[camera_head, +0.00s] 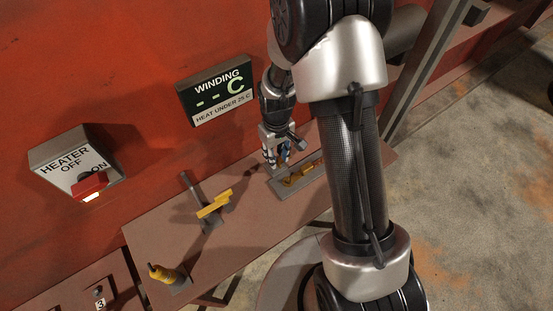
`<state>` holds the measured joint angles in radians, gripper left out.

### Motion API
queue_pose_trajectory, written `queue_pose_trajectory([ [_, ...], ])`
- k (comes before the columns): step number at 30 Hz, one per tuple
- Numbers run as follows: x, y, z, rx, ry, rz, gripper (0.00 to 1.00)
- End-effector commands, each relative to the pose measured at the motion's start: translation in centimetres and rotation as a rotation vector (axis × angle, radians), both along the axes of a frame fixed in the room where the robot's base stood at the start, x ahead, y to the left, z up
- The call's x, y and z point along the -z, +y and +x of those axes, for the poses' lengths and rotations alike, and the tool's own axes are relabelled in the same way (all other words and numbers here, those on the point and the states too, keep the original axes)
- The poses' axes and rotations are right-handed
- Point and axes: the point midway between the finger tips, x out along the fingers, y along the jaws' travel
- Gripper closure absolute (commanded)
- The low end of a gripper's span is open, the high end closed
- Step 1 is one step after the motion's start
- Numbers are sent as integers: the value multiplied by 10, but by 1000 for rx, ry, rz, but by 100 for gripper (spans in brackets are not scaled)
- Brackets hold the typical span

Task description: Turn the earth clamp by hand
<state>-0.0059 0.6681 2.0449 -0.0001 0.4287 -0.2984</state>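My gripper (279,158) points down over a shallow grey tray (288,190) on the brown bench. A yellow piece (302,175) lies in the tray just below and right of the fingers. It may be the earth clamp, but it is small and partly hidden by my arm. I cannot tell whether the fingers touch it or whether they are open. Another yellow piece (214,204) sits by an upright grey post on the bench, left of my gripper and apart from it.
A yellow-topped tool or knob (163,273) stands at the bench's front left. A heater switch box (72,160) and a winding display (216,92) are on the red wall. My arm hides the bench's right part. Bare bench (160,228) lies between the yellow things.

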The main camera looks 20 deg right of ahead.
Motion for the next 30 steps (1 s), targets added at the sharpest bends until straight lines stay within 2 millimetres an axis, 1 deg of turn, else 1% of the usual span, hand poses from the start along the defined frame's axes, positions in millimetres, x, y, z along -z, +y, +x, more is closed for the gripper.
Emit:
queue_pose_trajectory([
  [1, 7, 0, 0, 0, 1, 0, 74],
  [4, 13, 0, 0, 0, 1, 0, 74],
  [14, 16, 0, 0, 0, -1, 0, 74],
  [26, 16, 0, 0, 0, 0, 0, 100],
  [30, 16, 0, 0, 0, 0, 0, 100],
])
